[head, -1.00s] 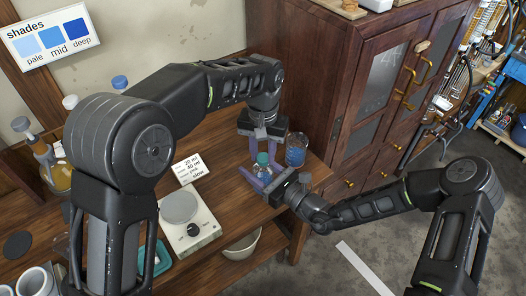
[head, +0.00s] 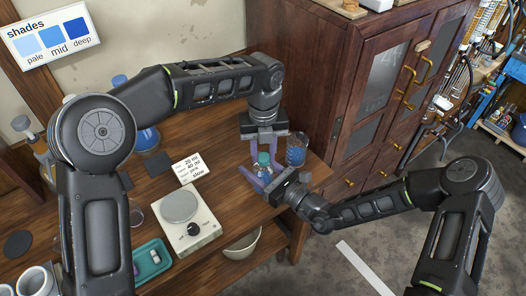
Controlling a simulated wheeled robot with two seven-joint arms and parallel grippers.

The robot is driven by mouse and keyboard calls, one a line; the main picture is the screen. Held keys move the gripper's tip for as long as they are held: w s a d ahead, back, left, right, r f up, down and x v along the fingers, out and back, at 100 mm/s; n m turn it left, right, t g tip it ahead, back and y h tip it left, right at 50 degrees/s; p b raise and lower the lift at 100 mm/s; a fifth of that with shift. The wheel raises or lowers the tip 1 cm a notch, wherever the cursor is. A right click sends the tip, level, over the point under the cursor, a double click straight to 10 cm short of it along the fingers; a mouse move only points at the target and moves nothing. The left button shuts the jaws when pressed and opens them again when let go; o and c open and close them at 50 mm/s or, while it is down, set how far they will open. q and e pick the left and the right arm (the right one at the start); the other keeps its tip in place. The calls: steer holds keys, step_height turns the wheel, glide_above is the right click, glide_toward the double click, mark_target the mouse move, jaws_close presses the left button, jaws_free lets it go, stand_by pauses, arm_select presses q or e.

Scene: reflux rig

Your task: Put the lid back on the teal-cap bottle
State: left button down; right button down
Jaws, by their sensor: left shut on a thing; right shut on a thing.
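The teal-cap bottle (head: 263,170) is a small clear bottle near the right end of the wooden bench. Its teal lid (head: 263,158) shows at the bottle's mouth; I cannot tell whether it is seated or just above. My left gripper (head: 264,154) points down from above, its purple fingers shut on the lid. My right gripper (head: 259,176) reaches in low from the right, its purple fingers shut on the bottle's body. The fingers hide part of the bottle.
A beaker of blue liquid (head: 296,152) stands close to the right of the bottle. A scale (head: 188,219), a note card (head: 188,168), a teal tray (head: 153,259) and a blue-liquid flask (head: 147,138) are on the bench (head: 222,196). A wooden cabinet (head: 315,75) stands behind right.

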arm_select(q)
steer(key=m, duration=0.5)
steer(key=shift+m, duration=0.4)
steer(key=m, duration=0.2)
steer(key=shift+s+f+m, duration=0.1)
steer(key=shift+f+m, duration=0.1)
steer(key=shift+m, duration=0.9)
steer(key=shift+r+m, duration=0.2)
steer(key=shift+m, duration=0.3)
steer(key=c, duration=1.1)
jaws_free()
steer(key=shift+o, duration=0.2)
steer(key=shift+c, duration=0.4)
